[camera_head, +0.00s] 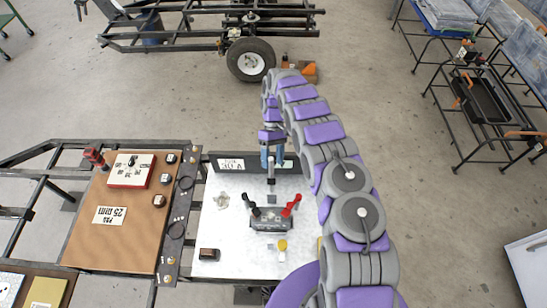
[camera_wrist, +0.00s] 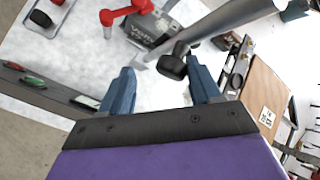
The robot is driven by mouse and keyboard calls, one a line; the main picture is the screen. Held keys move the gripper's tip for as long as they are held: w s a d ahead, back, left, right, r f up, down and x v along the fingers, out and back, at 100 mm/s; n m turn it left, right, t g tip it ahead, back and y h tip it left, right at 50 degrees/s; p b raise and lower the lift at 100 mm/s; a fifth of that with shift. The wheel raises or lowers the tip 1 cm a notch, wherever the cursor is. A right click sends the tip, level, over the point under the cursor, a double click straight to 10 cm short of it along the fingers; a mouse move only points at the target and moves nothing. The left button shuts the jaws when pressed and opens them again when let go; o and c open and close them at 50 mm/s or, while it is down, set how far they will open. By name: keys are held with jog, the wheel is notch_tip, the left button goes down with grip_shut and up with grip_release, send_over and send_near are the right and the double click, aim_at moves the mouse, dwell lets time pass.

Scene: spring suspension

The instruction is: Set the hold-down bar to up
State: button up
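A dark grey lettered box (camera_head: 270,224) with a black lever on its left and a red lever (camera_head: 291,205) on its right stands on a white speckled panel (camera_head: 225,240). In the wrist view the box (camera_wrist: 147,30) is at the top, with the red lever (camera_wrist: 122,14) at its left. A grey rod (camera_wrist: 225,18) with a black tip (camera_wrist: 173,64) runs down from the upper right, its tip between and beyond my fingers. I cannot tell surely whether this rod is the hold-down bar. My gripper (camera_wrist: 162,88) is open, its blue fingers apart. In the head view my gripper (camera_head: 271,164) is at the panel's far edge.
A brown board (camera_head: 133,225) with switches and a white box lies left of the panel. A yellow knob (camera_head: 282,245) and a small black item (camera_head: 209,254) are near the panel's front. A wheeled frame (camera_head: 250,60) stands behind, with open floor between.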

jog(key=shift+r, duration=0.15)
dwell(0.4)
jog(key=r, duration=0.1)
jog(key=s+r, duration=0.1)
jog(key=r, duration=0.1)
jog(key=shift+s+d+r, duration=0.2)
jog(key=shift+s+r, duration=0.05)
jog(key=shift+s, duration=0.05)
jog(key=s+d+r+p, duration=0.1)
jog(key=s+d, duration=0.2)
jog(key=s, duration=1)
jog(key=shift+s+d+r, duration=0.15)
jog(key=shift+s, duration=0.25)
